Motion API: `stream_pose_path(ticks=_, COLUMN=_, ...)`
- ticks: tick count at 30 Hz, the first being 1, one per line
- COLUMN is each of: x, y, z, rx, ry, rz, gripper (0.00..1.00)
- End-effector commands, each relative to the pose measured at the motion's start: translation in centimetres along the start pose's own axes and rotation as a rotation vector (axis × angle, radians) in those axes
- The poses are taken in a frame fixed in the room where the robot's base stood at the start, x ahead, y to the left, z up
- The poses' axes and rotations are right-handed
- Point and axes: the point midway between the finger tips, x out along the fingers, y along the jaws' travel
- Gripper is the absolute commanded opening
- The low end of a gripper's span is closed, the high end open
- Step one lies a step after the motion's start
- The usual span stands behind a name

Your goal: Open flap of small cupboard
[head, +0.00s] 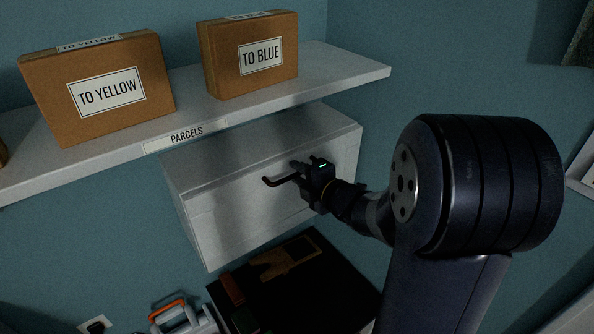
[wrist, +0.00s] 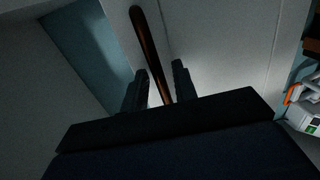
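The small white cupboard (head: 215,225) hangs on the wall under the shelf in the head view. Its front flap (head: 240,205) looks shut. A dark reddish bar handle (head: 271,181) sticks out from the front, and in the wrist view the bar (wrist: 147,42) runs down between my two fingers. My gripper (head: 297,172) is at the handle, in front of the cupboard. In the wrist view my gripper (wrist: 160,88) is open, with a finger on each side of the bar and visible gaps. The far end of the handle is hidden by my gripper in the head view.
A white shelf (head: 345,72) labelled PARCELS is just above the cupboard. It holds a TO YELLOW box (head: 130,110) and a TO BLUE box (head: 225,75). Below is a dark surface (head: 320,290) with brown items. An orange-handled white object (head: 178,318) stands at lower left.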

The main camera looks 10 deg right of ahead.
Motion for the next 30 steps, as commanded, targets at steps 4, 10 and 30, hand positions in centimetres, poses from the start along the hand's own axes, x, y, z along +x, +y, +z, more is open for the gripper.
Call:
stream_pose_path(ticks=4, x=0.43, y=-0.08, z=0.08, rx=0.002, ry=-0.001, rz=-0.001, gripper=0.27)
stream_pose_path(ticks=10, x=0.43, y=-0.08, z=0.07, rx=0.002, ry=-0.001, rz=-0.001, gripper=0.27)
stream_pose_path(ticks=30, x=0.51, y=-0.09, z=-0.01, rx=0.001, ry=0.003, rz=-0.001, gripper=0.0)
